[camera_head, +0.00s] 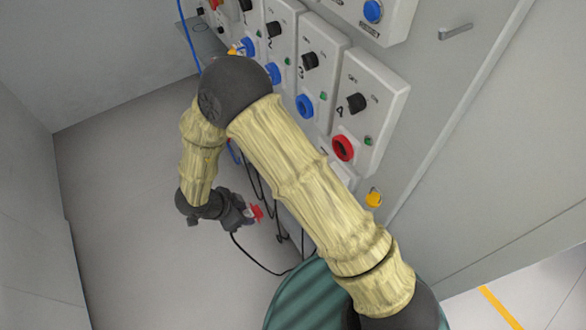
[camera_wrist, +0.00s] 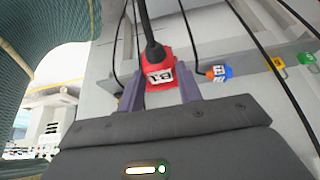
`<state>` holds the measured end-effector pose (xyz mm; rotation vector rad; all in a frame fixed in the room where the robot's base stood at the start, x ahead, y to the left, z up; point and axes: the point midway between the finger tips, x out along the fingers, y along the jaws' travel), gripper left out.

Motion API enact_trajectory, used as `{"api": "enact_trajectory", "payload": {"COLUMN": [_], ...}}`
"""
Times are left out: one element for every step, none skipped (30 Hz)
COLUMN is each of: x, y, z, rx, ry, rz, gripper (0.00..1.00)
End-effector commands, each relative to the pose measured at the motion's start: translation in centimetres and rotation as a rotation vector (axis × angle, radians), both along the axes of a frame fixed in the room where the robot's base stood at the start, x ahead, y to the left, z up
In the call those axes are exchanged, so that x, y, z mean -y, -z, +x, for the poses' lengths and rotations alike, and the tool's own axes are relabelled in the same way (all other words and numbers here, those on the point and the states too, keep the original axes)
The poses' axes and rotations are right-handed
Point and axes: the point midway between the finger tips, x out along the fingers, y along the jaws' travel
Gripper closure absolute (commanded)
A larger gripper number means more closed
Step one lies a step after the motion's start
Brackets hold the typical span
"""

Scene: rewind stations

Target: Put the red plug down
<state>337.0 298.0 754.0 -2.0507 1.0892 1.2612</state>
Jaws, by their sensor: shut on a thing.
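The red plug (camera_head: 257,212) is in my gripper (camera_head: 246,214), held in the air low and left of the station panels in the head view. In the wrist view the red plug (camera_wrist: 158,72) sits between the two fingers of my gripper (camera_wrist: 160,88), which is shut on it. A light label with dark characters shows on the plug. Its black cable leads away to the top of the wrist view. In the head view the cable hangs below the gripper and runs right towards a teal drum (camera_head: 300,292).
A blue plug (camera_wrist: 217,72) on a cable is right of the red plug. Station 4's panel (camera_head: 378,92) has a red socket (camera_head: 343,148). Several black cables hang near my gripper. The floor (camera_head: 120,200) at left is clear.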

Motion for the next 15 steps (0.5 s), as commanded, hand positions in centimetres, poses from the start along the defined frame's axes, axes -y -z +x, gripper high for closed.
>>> {"api": "enact_trajectory", "payload": {"x": [0.1, 0.2, 0.5, 0.7, 1.1, 1.6, 2.1, 2.6, 3.3, 3.9, 4.5, 5.3, 5.8, 6.4, 7.1], "y": [0.0, 0.0, 0.0, 0.0, -0.1, -0.1, -0.1, -0.1, -0.1, -0.1, -0.1, -0.1, -0.1, -0.1, -0.1], "z": [0.1, 0.2, 0.4, 0.5, 0.8, 1.1, 1.4, 1.8, 2.3, 2.6, 3.0, 3.5, 3.9, 4.3, 4.7], "rx": [0.001, 0.001, 0.001, 0.002, 0.002, 0.001, 0.002, 0.002, 0.002, 0.002, 0.002, 0.002, 0.001, 0.002, 0.001], "ry": [0.001, 0.001, 0.001, 0.002, 0.002, 0.003, 0.004, 0.005, 0.005, 0.005, 0.008, 0.008, 0.007, 0.008, 0.005], "rz": [-0.001, -0.001, -0.001, -0.001, -0.001, -0.001, -0.002, -0.002, -0.001, -0.002, -0.001, -0.001, -0.002, -0.001, -0.001], "gripper": [0.92, 0.92, 0.92, 0.92, 0.92, 0.92, 0.92, 0.92, 0.92, 0.92, 0.92, 0.92, 0.92, 0.92, 0.92]}}
